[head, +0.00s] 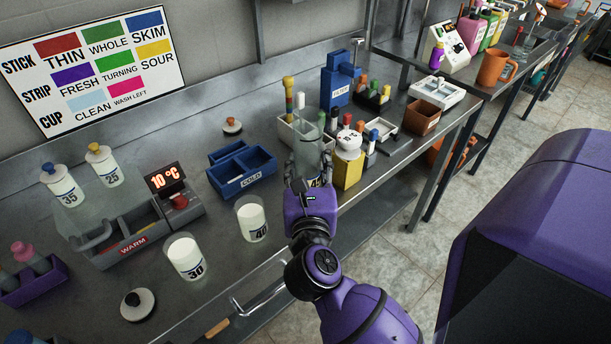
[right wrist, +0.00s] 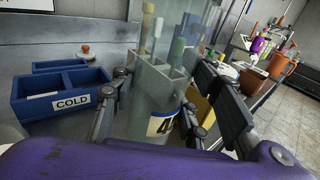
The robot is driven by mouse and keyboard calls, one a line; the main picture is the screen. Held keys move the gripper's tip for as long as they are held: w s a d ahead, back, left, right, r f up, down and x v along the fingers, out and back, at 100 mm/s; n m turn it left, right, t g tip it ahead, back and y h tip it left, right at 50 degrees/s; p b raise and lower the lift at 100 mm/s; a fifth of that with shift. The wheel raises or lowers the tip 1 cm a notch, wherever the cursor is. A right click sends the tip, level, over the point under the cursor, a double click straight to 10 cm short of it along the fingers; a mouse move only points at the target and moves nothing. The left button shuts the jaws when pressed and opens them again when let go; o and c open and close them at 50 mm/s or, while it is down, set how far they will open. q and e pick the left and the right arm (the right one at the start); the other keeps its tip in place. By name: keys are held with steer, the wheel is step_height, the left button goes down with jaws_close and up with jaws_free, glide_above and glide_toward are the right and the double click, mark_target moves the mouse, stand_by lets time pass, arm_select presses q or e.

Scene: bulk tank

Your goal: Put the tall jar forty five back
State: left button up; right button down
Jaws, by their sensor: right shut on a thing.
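My right gripper (head: 309,184) is shut on a tall clear jar (head: 307,158), held upright above the front part of the bench. In the right wrist view the fingers (right wrist: 158,112) sit either side of the jar (right wrist: 150,95). Its white label is partly covered; a 4 and part of another digit show. I cannot tell whether it holds anything. The blue COLD rack (head: 262,180) stands left of the jar, and its compartments look empty of jars; it also shows in the right wrist view (right wrist: 72,106). The grey WARM rack (head: 125,258) stands further left. My left gripper is not in view.
Open jars of milk marked 40 (head: 252,222) and 30 (head: 186,258) stand near the front edge. Capped jars 35 (head: 63,190) and 25 (head: 104,167) stand behind. A red-knobbed lid (head: 232,126) lies behind the COLD rack. A grey holder (head: 292,128) and yellow container (head: 347,170) crowd the jar.

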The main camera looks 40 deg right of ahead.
mark_target(306, 175)
steer(key=shift+w+f, duration=0.2)
steer(key=shift+f, duration=0.05)
steer(key=f, duration=0.3)
steer(key=shift+w+d+f, duration=0.2)
steer(key=shift+w+d, duration=0.05)
steer(key=shift+w, duration=0.05)
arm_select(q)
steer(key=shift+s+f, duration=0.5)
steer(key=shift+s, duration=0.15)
arm_select(e)
steer(key=shift+f, duration=0.2)
steer(key=shift+f+b, duration=0.15)
steer(key=shift+b, duration=0.15)
steer(key=c, duration=1)
jaws_free()
